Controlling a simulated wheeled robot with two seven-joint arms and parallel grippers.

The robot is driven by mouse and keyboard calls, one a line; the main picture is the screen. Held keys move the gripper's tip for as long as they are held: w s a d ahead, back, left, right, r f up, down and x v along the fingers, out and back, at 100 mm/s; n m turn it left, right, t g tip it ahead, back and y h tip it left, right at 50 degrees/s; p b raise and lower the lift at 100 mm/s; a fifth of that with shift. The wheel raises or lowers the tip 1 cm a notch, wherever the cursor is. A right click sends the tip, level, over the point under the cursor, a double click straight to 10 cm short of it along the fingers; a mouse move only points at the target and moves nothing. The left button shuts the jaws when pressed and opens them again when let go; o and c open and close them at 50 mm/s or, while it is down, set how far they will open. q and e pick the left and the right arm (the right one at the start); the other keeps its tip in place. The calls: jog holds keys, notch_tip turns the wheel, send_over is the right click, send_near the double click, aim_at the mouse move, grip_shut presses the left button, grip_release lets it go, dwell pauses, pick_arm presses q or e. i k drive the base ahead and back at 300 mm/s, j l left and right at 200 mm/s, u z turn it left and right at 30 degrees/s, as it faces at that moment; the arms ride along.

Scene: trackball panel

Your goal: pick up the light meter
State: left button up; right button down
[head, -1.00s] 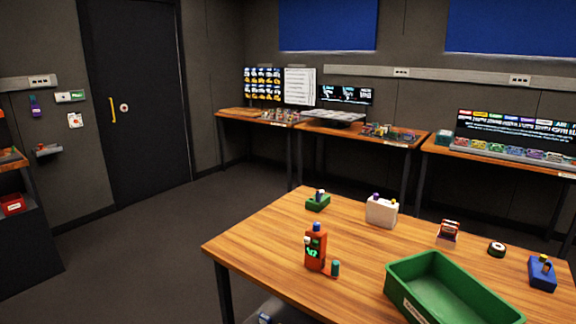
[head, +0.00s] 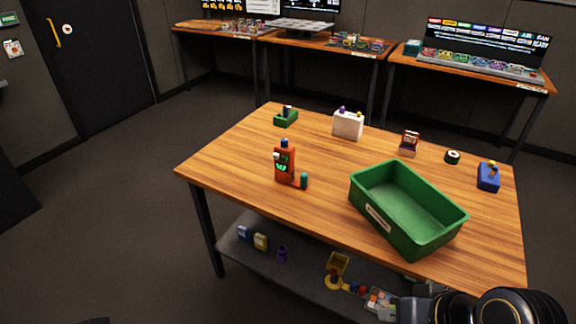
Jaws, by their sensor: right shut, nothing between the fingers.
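An orange handheld meter (head: 285,162) with a green-lit display and a dark blue top stands upright on the wooden table, left of its middle. It looks like the light meter. A small teal-capped piece (head: 304,181) is beside its base on the right. My right gripper (head: 402,308) is at the bottom right, below the table's front edge and well away from the meter. It is shut and empty, and partly hidden by the picture edge and my arm. My left gripper is not in view.
A green tray (head: 362,206) stands right of the meter. A green block (head: 286,118), white box (head: 348,125), red device (head: 409,143), dark round item (head: 452,157) and blue block (head: 488,178) are farther back or right. A lower shelf (head: 306,272) holds small items.

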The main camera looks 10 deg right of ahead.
aim_at(283, 172)
jog(key=i+j, duration=0.35)
jog(key=i+j+z, duration=0.35)
jog(key=j+z, duration=0.15)
jog(key=i+j+z, duration=0.1)
jog(key=j+z, duration=0.15)
jog(key=i+j+z, duration=0.1)
jog(key=j+z, duration=0.15)
jog(key=j, duration=0.2)
jog(key=z, duration=0.2)
